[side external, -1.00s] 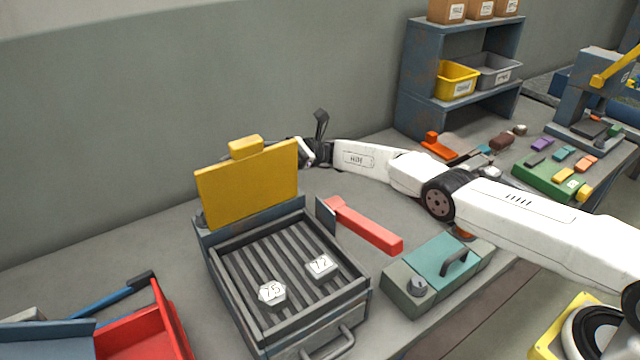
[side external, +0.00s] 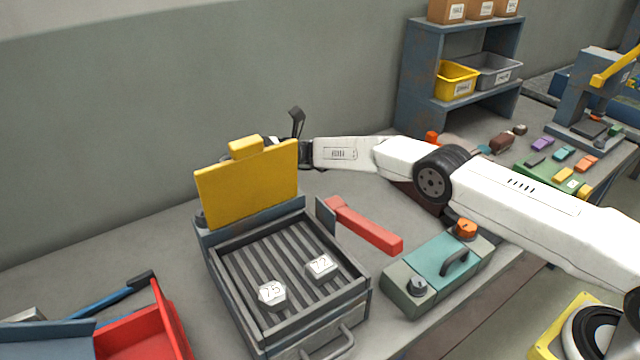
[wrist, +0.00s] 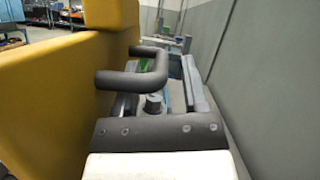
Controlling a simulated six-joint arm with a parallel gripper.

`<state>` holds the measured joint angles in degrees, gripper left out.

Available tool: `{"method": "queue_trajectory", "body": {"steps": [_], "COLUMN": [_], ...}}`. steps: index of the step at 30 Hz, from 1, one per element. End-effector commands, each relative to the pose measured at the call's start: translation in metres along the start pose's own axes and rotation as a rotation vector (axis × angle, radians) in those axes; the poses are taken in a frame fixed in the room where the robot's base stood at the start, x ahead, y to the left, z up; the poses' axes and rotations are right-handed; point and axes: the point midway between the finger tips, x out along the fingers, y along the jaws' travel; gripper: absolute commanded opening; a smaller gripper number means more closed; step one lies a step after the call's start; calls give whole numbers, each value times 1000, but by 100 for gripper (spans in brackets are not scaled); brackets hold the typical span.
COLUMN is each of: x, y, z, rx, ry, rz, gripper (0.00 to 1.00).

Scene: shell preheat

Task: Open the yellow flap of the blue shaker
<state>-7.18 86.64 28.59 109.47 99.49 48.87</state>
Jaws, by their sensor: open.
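The blue shaker (side external: 208,236) stands on the bench with a dark ribbed tray in its front. Its yellow flap (side external: 248,185) stands upright, leaning slightly back, with a yellow block (side external: 246,147) on its top edge. Two numbered white pieces, 75 (side external: 272,293) and 72 (side external: 320,265), lie on the exposed ribs. My gripper (wrist: 160,78) is open on the wall side, behind the flap. In the side view the flap hides its fingers. In the wrist view the flap (wrist: 45,100) fills the left, close beside my gripper; contact cannot be told.
A red-handled tool (side external: 365,226) lies right of the shaker, near a teal-topped box (side external: 440,265). A red bin (side external: 145,335) is at the front left. The grey wall (wrist: 270,80) runs close on my gripper's right. Shelves (side external: 455,110) stand at the back right.

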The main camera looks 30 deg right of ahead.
Motion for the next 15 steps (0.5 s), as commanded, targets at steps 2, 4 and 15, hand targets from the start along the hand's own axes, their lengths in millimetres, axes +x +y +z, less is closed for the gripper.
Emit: {"method": "queue_trajectory", "body": {"steps": [2, 4, 15], "x": [5, 8, 9], "y": [0, 0, 0], "z": [0, 0, 0], "rx": [0, 0, -1], "ry": [0, 0, 0], "rz": [1, 0, -1], "gripper": [56, 56, 37]}}
